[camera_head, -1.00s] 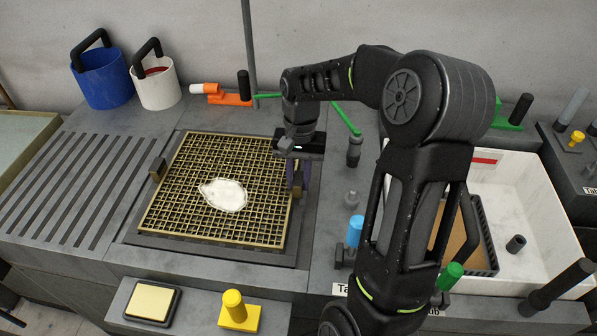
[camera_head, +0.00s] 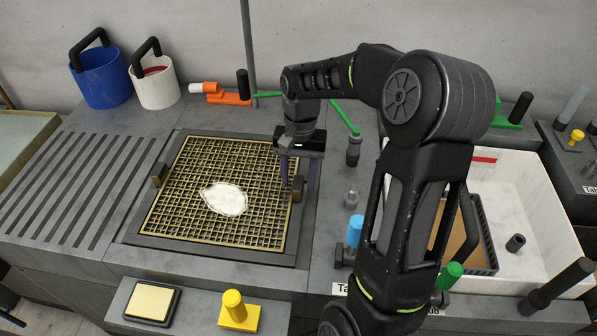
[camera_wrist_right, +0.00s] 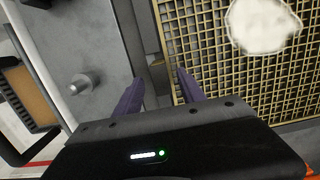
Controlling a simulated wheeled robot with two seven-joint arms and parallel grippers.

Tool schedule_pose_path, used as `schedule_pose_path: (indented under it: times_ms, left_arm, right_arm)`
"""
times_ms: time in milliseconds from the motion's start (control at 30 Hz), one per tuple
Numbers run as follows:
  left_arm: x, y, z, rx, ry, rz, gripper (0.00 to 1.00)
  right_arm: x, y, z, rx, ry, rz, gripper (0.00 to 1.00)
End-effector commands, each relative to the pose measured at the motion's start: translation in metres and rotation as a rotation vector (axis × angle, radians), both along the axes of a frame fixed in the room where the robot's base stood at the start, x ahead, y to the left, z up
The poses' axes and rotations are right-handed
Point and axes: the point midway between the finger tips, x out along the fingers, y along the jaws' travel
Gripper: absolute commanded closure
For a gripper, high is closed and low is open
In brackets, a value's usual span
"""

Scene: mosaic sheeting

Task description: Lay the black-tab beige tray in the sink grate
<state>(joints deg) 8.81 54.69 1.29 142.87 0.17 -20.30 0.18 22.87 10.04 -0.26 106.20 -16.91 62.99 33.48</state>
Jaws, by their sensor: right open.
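The beige mesh tray (camera_head: 170,200) has a dark tab on its left side (camera_head: 159,175) and another on its right side (camera_head: 297,188). It lies inside the dark frame of the sink grate (camera_head: 200,250), apparently flat. A white patch (camera_head: 225,198) sits on the mesh. My right gripper (camera_head: 298,180) is open, its purple fingers at the tray's right tab. In the right wrist view the fingers (camera_wrist_right: 157,85) are apart near the tray's edge, and part of the mesh (camera_wrist_right: 205,70) shows. My left gripper is not in view.
A ribbed drainboard (camera_head: 75,185) lies to the left. A blue bucket (camera_head: 103,80) and a white bucket (camera_head: 155,85) stand behind it. My right arm partly hides the white tub (camera_head: 540,190) at right. A yellow block (camera_head: 238,315) and a pad (camera_head: 153,300) are in front.

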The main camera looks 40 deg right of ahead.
Motion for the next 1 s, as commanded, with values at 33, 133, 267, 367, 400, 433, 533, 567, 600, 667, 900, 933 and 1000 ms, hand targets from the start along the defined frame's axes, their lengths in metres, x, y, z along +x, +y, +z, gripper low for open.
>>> schedule_pose_path:
  times_ms: [33, 133, 267, 367, 400, 433, 533, 567, 600, 667, 900, 933, 1000]
  left_arm:
    - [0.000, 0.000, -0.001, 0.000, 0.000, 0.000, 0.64]
    - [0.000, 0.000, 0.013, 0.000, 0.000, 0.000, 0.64]
    - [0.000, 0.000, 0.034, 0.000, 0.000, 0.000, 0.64]
    - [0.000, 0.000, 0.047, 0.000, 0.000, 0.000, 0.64]
    - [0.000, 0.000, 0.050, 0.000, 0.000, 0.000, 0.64]
    - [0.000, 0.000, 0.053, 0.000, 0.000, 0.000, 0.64]
    - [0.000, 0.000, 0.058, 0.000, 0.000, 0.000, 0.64]
    - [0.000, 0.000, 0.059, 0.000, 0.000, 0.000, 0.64]
    - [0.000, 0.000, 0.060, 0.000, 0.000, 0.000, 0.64]
    - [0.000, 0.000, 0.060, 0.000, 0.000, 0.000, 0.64]
    - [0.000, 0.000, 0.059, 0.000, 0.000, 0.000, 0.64]
    - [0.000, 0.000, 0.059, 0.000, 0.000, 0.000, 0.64]
    - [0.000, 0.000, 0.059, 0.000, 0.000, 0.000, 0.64]
  right_arm:
    - [0.001, -0.001, 0.000, -0.001, -0.001, 0.000, 0.53]
    - [0.001, -0.003, 0.018, -0.001, -0.001, 0.001, 0.53]
    - [0.003, -0.006, 0.043, -0.002, -0.003, 0.001, 0.53]
    - [0.003, -0.007, 0.059, -0.001, -0.002, 0.003, 0.53]
    - [0.003, -0.007, 0.064, -0.001, -0.002, 0.004, 0.53]
    - [0.003, -0.007, 0.067, -0.001, -0.002, 0.004, 0.53]
    - [0.004, -0.008, 0.074, -0.001, -0.002, 0.005, 0.53]
    - [0.004, -0.008, 0.075, -0.001, -0.002, 0.005, 0.53]
    - [0.004, -0.009, 0.076, -0.001, -0.002, 0.005, 0.53]
    - [0.004, -0.009, 0.076, -0.001, -0.002, 0.005, 0.53]
    - [0.004, -0.009, 0.076, -0.001, -0.002, 0.005, 0.53]
    - [0.004, -0.009, 0.076, -0.001, -0.002, 0.005, 0.53]
    - [0.004, -0.009, 0.076, -0.001, -0.002, 0.005, 0.53]
